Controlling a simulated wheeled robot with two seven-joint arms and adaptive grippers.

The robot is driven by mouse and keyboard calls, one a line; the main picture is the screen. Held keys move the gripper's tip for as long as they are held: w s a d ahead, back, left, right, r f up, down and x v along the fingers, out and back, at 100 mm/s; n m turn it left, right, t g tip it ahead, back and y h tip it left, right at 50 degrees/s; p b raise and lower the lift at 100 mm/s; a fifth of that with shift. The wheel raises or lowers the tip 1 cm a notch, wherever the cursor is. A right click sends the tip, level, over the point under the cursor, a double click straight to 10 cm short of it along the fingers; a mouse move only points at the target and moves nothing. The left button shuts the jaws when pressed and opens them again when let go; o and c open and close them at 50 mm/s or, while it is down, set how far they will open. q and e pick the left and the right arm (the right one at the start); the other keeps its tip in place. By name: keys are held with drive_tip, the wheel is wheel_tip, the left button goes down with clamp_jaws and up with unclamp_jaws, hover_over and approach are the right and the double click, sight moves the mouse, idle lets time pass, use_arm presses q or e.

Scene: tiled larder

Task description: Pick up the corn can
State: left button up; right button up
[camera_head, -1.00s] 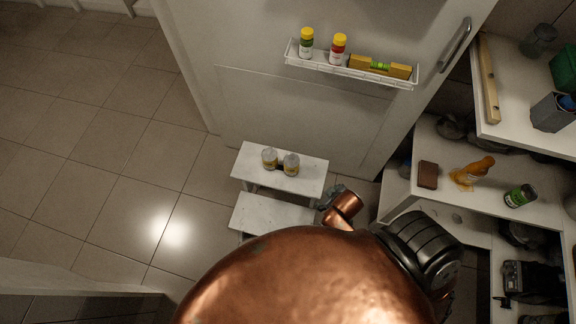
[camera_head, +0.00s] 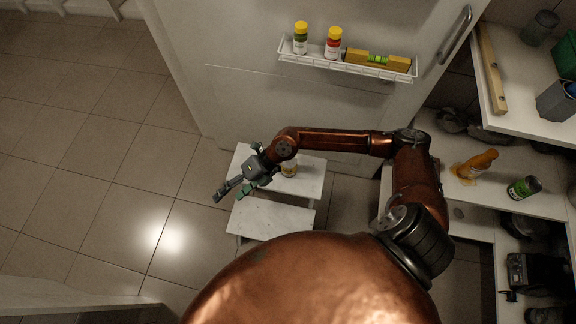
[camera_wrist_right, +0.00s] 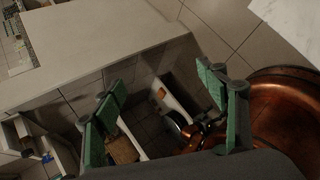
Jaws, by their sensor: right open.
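A green-labelled can (camera_head: 524,188) is on the right-hand shelf. No label is readable, so I cannot tell for certain which is corn. My right gripper (camera_head: 229,192) is open and empty, in front of and left of the pale can over the stool's left side. Its green-padded fingers are spread in the right wrist view (camera_wrist_right: 160,115), with nothing between them. My left gripper is not in view.
A white door (camera_head: 240,90) behind the stool carries a wire rack (camera_head: 345,68) with two yellow-capped bottles and a yellow level. An orange bottle (camera_head: 476,163) lies on the right-hand shelf by an orange spill. The tiled floor at left is clear.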

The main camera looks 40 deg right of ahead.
drive_tip(key=w+d+f+n+g+h, duration=0.1)
drive_tip(key=d+f+h, duration=0.2)
drive_tip(key=d, duration=0.4)
drive_tip(key=w+d+f+h, duration=0.1)
drive_tip(key=d+f+h, duration=0.2)
drive_tip(key=d, duration=0.4)
drive_tip(key=h, duration=0.4)
hover_over(289, 163)
drive_tip(key=shift+w+a+f+g, duration=0.2)
drive_tip(key=shift+w+a+g, duration=0.05)
drive_tip(key=shift+g, duration=0.05)
drive_tip(key=shift+d+f+b, duration=0.2)
drive_tip(key=shift+f+b, duration=0.1)
drive_tip(key=shift+f, duration=0.35)
drive_tip(key=shift+d+f+b, duration=0.15)
drive_tip(key=shift+f+b, duration=0.15)
drive_tip(key=shift+f, duration=0.3)
drive_tip(key=f, duration=0.1)
drive_tip(key=f+b, duration=0.1)
drive_tip(key=f, duration=0.1)
drive_tip(key=f+b, duration=0.1)
drive_tip(key=shift+w+d+f, duration=0.15)
drive_tip(key=shift+d, duration=0.1)
drive_tip(key=shift+f, duration=0.4)
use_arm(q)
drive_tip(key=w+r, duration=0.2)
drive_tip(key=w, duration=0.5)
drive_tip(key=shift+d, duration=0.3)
